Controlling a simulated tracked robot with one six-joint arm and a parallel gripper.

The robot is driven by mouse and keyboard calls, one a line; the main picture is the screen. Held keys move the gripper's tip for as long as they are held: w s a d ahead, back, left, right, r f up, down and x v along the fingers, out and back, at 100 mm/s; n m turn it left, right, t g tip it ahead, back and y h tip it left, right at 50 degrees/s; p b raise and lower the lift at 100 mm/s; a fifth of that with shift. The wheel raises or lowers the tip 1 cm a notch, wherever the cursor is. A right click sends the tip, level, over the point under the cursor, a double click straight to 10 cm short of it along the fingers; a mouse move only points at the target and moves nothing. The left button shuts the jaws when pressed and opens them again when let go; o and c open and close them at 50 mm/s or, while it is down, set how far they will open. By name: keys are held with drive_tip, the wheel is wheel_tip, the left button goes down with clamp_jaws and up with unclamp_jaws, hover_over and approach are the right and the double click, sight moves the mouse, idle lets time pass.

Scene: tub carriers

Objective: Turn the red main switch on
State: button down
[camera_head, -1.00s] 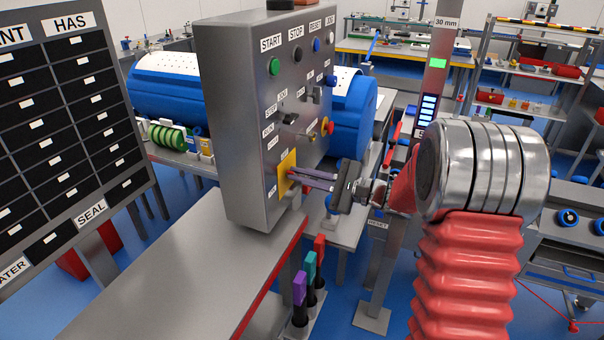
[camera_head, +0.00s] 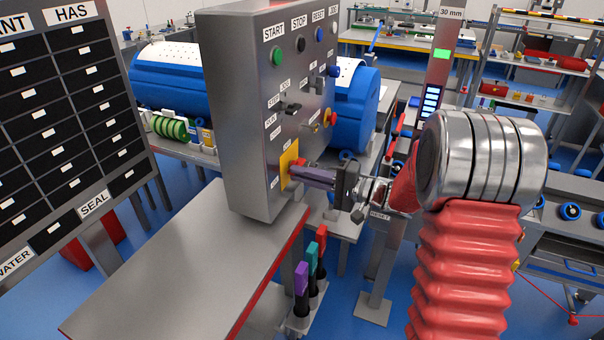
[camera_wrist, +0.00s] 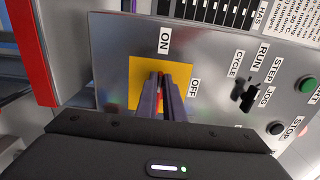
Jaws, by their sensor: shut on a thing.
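The red main switch sits on a yellow plate (camera_head: 288,166) low on the grey control box. It is mostly hidden by my fingers; a little red (camera_head: 301,161) shows beside the fingertips in the head view. My gripper (camera_head: 293,173) is shut on the switch, its purple-grey fingers reaching to the plate. I cannot tell the handle's exact angle.
The control box (camera_head: 235,120) carries START, STOP and RESET buttons, selector knobs and a red-and-yellow knob (camera_head: 329,117) above my gripper. A bare grey bench (camera_head: 180,270) is in front. Coloured handles (camera_head: 301,278) stand below my gripper. A grey post (camera_head: 437,75) stands to the right.

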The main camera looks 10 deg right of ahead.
drive_tip(key=shift+s+a+f, duration=0.1)
drive_tip(key=shift+f, duration=0.15)
drive_tip(key=c, duration=1.9)
unclamp_jaws()
drive_tip(key=shift+r, duration=0.1)
drive_tip(key=shift+o, duration=0.2)
drive_tip(key=v, duration=1.3)
drive_tip(key=shift+d, duration=0.4)
drive_tip(key=shift+s, duration=0.1)
